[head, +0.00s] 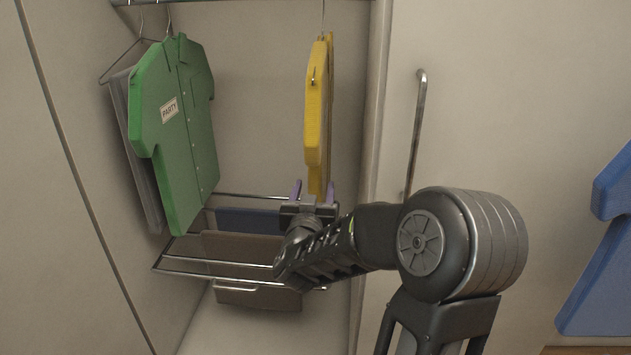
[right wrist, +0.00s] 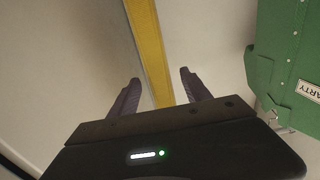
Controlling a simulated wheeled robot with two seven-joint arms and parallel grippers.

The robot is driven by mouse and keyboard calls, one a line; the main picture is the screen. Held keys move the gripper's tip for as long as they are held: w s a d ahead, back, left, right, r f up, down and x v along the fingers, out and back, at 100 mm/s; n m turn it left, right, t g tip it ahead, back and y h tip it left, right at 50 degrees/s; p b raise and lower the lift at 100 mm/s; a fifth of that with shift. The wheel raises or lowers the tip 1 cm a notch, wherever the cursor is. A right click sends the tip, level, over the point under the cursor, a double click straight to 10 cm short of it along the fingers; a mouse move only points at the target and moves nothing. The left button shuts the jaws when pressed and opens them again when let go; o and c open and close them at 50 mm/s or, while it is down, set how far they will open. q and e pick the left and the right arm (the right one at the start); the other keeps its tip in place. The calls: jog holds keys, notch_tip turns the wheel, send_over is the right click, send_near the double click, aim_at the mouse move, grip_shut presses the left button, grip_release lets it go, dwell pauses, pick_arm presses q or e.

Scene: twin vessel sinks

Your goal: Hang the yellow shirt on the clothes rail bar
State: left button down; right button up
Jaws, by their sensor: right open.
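The yellow shirt (head: 318,105) hangs edge-on inside the wardrobe, upright. Its thin hanger wire runs up to the top of the head view at the clothes rail bar (head: 235,2); the hook's top is cut off, so its seat on the bar cannot be made out. My right gripper (head: 313,190) is open at the shirt's lower end, with its purple fingers pointing up. In the right wrist view, the yellow shirt (right wrist: 148,45) shows as a narrow strip between the spread fingers (right wrist: 159,82), with gaps on both sides. My left gripper is not in view.
A green shirt (head: 175,130) with a PARTY label hangs to the left, beside a grey garment (head: 122,110). Below is a metal rack (head: 180,262) with folded cloths. A vertical door handle (head: 417,130) and a blue garment (head: 605,250) are to the right.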

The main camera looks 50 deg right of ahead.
jog(key=v, duration=0.3)
jog(key=shift+s+a, duration=0.1)
jog(key=shift+a, duration=0.1)
dwell(0.4)
